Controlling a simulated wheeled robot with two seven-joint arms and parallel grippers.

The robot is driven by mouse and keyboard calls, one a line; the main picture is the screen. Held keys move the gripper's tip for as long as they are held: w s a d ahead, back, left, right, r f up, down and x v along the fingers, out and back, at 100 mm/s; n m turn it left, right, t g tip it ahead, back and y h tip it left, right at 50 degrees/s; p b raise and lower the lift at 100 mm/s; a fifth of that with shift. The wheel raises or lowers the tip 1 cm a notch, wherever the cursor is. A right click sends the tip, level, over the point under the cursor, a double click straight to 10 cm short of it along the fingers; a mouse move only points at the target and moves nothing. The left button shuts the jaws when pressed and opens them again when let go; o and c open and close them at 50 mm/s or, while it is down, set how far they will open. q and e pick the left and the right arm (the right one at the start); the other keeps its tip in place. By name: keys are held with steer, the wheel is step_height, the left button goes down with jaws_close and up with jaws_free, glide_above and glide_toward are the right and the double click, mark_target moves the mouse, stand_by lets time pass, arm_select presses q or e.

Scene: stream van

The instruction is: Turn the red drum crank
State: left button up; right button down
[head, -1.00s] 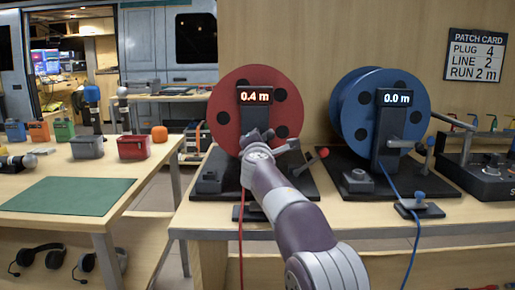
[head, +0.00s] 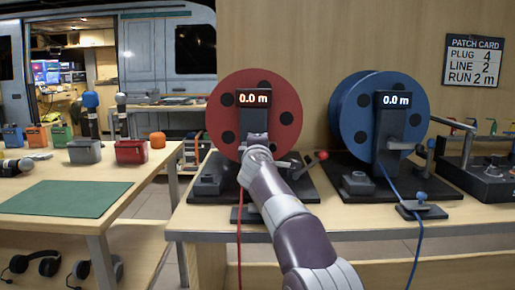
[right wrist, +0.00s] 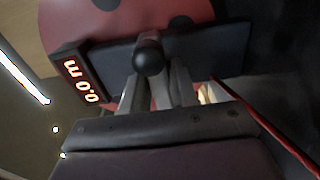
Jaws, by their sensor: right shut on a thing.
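My right gripper (head: 256,138) is in front of the drum's post, below the display. It is shut on the crank handle, whose dark round knob (right wrist: 148,55) shows at my fingers in the right wrist view. The rest of the crank is mostly hidden by my gripper and arm. A red cable (head: 239,240) hangs from the drum's front. My left gripper is not in view.
A blue drum (head: 350,118) with its own crank, reading 0.0 m, stands to the right. A lever with a red ball (head: 322,155) rises beside the red drum. A separate table with a green mat (head: 65,198) and several small bins is at the left.

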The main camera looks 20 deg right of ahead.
stand_by(0.4)
steer(key=c, duration=1)
jaws_free()
steer(key=shift+c, duration=0.2)
steer(key=shift+s+a+f+b, duration=0.15)
steer(key=shift+s+b, duration=0.25)
steer(key=shift+b, duration=0.05)
steer(key=b+v, duration=0.3)
steer(key=v, duration=0.8)
steer(key=shift+s+b, duration=0.4)
steer(key=shift+a, duration=0.1)
